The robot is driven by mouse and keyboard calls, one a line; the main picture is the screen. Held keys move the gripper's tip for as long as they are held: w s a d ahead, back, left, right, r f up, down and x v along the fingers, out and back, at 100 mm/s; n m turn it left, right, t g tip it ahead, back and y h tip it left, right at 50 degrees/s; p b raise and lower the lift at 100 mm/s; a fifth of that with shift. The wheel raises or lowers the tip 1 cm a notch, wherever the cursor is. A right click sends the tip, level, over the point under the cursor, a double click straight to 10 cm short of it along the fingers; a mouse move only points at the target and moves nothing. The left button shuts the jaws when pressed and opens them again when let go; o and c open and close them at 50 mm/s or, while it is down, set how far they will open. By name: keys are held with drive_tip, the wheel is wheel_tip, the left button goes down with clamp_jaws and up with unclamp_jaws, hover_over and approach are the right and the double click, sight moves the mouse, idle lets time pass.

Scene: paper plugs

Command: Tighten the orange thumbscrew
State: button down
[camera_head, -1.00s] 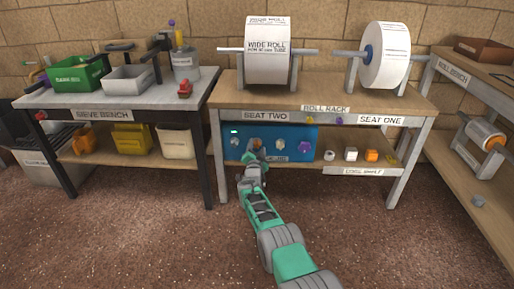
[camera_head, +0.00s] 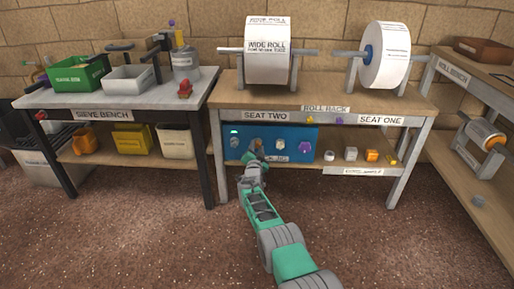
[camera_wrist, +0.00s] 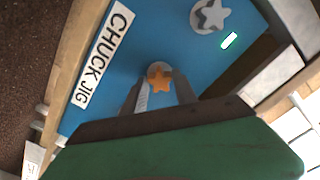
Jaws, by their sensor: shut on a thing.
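The orange star-shaped thumbscrew (camera_wrist: 160,80) sits on the blue panel of the chuck jig (camera_wrist: 125,70). In the wrist view it lies between the tips of my two fingers. My gripper (camera_wrist: 160,88) is shut on it. In the head view my gripper (camera_head: 257,153) reaches in under the bench to the front of the blue chuck jig (camera_head: 312,135). The thumbscrew (camera_head: 258,143) shows only as a small spot just above the gripper there. How far it is screwed in cannot be told.
A grey star knob (camera_wrist: 211,15) and a lit green lamp (camera_wrist: 229,40) are on the same panel. A purple knob (camera_head: 305,146) is further right. Small parts, such as an orange block (camera_head: 372,155), stand on the lower shelf. The bench top (camera_head: 330,97) is above my arm.

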drive_tip(key=m, duration=0.3)
drive_tip(key=shift+m, duration=0.3)
drive_tip(key=m, duration=1.2)
drive_tip(key=c, duration=1)
unclamp_jaws()
drive_tip(key=shift+c, duration=0.2)
drive_tip(key=shift+r, duration=0.1)
